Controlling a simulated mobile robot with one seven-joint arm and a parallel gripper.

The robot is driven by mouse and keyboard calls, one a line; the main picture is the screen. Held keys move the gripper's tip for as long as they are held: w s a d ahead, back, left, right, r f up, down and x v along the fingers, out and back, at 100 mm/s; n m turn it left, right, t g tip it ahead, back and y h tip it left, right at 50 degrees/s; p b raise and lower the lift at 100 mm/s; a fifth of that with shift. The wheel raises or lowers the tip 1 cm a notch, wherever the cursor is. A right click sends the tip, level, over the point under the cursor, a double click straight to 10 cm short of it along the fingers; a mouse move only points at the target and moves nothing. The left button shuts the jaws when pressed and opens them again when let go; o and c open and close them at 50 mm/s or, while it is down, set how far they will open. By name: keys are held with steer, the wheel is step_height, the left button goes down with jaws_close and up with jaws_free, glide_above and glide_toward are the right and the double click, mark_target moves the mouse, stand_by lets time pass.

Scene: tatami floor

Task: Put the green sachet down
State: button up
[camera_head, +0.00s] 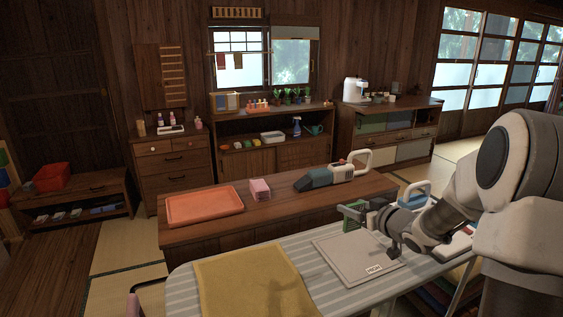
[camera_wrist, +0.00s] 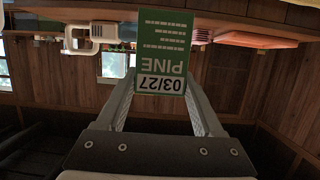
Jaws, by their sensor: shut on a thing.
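The green sachet (camera_head: 352,217) is held upright in my gripper (camera_head: 368,214), above the far edge of a pale flat board (camera_head: 340,257) with a small label. In the wrist view the green sachet (camera_wrist: 164,38) shows upside-down print reading PINE and 03/27. My gripper (camera_wrist: 163,92) has its two fingers shut on the sachet's lower part in that view. The sachet looks clear of the surfaces, though the head view does not show the exact gap. The board lies on a striped ironing board (camera_head: 310,284).
A yellow cloth (camera_head: 250,285) covers the striped board's left part. A blue-and-white iron-like object (camera_head: 414,190) is right of my gripper. The pale board is bare.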

steer(key=s+a+r+m+h+p, duration=0.2)
steer(key=a+r+m+h+p, duration=0.15)
steer(key=a+r+p, duration=0.65)
steer(key=s+f, duration=0.3)
steer(key=f, duration=0.4)
steer(key=s+a+f, duration=0.1)
steer(key=s+f, duration=0.2)
steer(key=f, duration=0.4)
steer(key=shift+s+a+t+h, duration=0.25)
steer(key=shift+s+t+h, duration=0.05)
steer(key=shift+s+h, duration=0.05)
steer(key=shift+f, duration=0.1)
